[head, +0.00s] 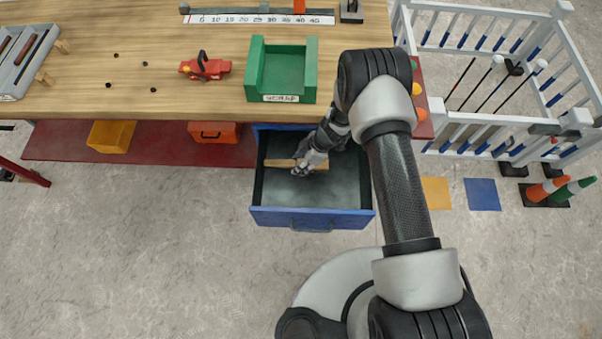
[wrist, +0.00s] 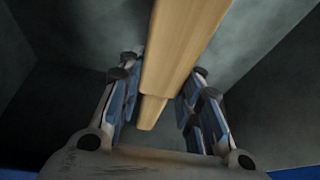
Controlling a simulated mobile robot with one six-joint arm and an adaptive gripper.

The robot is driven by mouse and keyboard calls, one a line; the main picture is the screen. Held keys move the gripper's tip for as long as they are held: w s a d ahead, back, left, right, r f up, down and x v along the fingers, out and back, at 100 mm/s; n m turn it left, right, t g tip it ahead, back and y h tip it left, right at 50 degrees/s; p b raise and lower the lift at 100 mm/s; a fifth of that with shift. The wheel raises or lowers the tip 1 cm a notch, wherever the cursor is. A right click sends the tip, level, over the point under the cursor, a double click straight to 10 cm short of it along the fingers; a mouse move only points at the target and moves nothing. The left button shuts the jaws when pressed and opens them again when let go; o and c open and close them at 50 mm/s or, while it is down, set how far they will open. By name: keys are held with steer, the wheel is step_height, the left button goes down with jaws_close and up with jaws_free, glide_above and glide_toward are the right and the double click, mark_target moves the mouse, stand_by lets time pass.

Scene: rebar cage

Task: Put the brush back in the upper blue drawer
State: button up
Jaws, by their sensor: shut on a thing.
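The blue drawer (head: 310,217) is pulled open below the workbench in the head view, with a dark grey inside. The brush (head: 281,163) is inside the drawer, its light wooden body running left to right near the back. My gripper (head: 303,167) reaches down into the drawer and is shut on the brush. In the wrist view the wooden brush (wrist: 181,50) runs between the two fingers of my gripper (wrist: 160,108). The brush's bristles are not visible. I cannot tell whether the brush touches the drawer floor.
The wooden workbench (head: 150,60) lies above and behind the drawer. A green open box (head: 255,75) and a red object (head: 205,68) stand on it. An orange bin (head: 214,132) and a yellow bin (head: 110,136) sit on the red shelf (head: 60,142). White railings (head: 480,130) stand at right.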

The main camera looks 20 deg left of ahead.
mark_target(297, 176)
steer(key=shift+f+b, duration=1)
steer(key=shift+f, duration=2.3)
steer(key=shift+f, duration=0.2)
steer(key=o, duration=1.2)
steer(key=p+v, duration=0.3)
steer(key=v, duration=0.9)
steer(key=shift+r+p, duration=0.15)
steer(key=shift+p, duration=0.25)
